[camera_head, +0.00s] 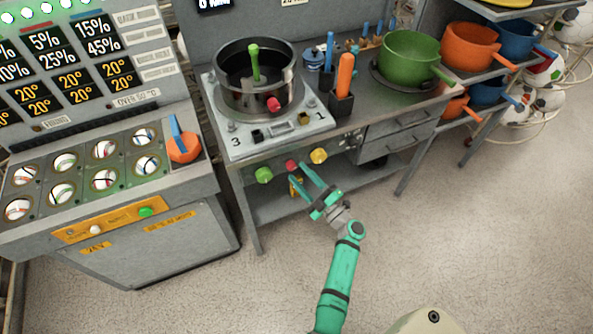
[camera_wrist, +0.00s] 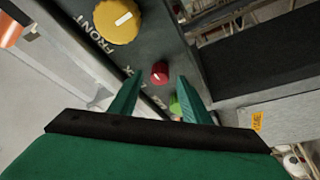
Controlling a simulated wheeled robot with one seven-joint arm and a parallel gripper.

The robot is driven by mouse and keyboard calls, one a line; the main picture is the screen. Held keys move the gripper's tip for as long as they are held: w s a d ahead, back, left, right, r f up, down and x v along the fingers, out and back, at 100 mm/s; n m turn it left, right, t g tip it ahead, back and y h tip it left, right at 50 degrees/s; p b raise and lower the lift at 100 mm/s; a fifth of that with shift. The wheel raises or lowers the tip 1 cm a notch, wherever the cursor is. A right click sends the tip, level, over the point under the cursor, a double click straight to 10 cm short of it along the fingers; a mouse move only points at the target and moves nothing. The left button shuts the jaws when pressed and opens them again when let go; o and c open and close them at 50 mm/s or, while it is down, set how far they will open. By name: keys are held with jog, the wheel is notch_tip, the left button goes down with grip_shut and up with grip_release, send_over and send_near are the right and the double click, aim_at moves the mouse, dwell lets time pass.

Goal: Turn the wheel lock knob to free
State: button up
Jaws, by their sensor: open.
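Three knobs sit along the front edge of the bench (camera_head: 372,120): a green knob (camera_head: 264,175), a red knob (camera_head: 291,165) and a yellow knob (camera_head: 318,155). I cannot read which one is the wheel lock. In the wrist view the red knob (camera_wrist: 160,73), with a small white mark, shows between my gripper's fingertips (camera_wrist: 159,80). The large yellow knob (camera_wrist: 115,20) has a white pointer line and "FRONT" beside it. The green knob (camera_wrist: 175,106) is partly hidden by a finger. My gripper (camera_head: 297,171) is open, its fingers pointing at the red knob; contact is unclear.
A dark pot (camera_head: 232,100) with a green handle stands on a metal plate on the bench. A grey console (camera_head: 170,255) with several balls and an orange knob stands left. Green (camera_head: 410,60) and orange (camera_head: 470,45) pots are at right. Floor in front is clear.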

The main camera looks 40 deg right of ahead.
jog(key=v, duration=0.8)
jog(key=shift+a, duration=0.1)
jog(key=s+a+r+m+h, duration=0.1)
jog(key=s+a+m+h, duration=0.15)
jog(key=a, duration=0.85)
jog(key=s+a+m+h, duration=0.1)
jog(key=s+a+m, duration=0.25)
jog(key=a, duration=0.75)
jog(key=s+a+r+m+g+y, duration=0.1)
jog(key=s+a+r+m+g, duration=0.1)
jog(key=s+a+r, duration=0.3)
jog(key=s+a+r+m+g, duration=0.3)
jog(key=s+a+r, duration=0.2)
jog(key=s+a, duration=0.6)
jog(key=s, duration=0.5)
jog(key=shift+a+m+y, duration=0.25)
jog(key=shift+m+y, duration=0.1)
jog(key=shift+m, duration=0.05)
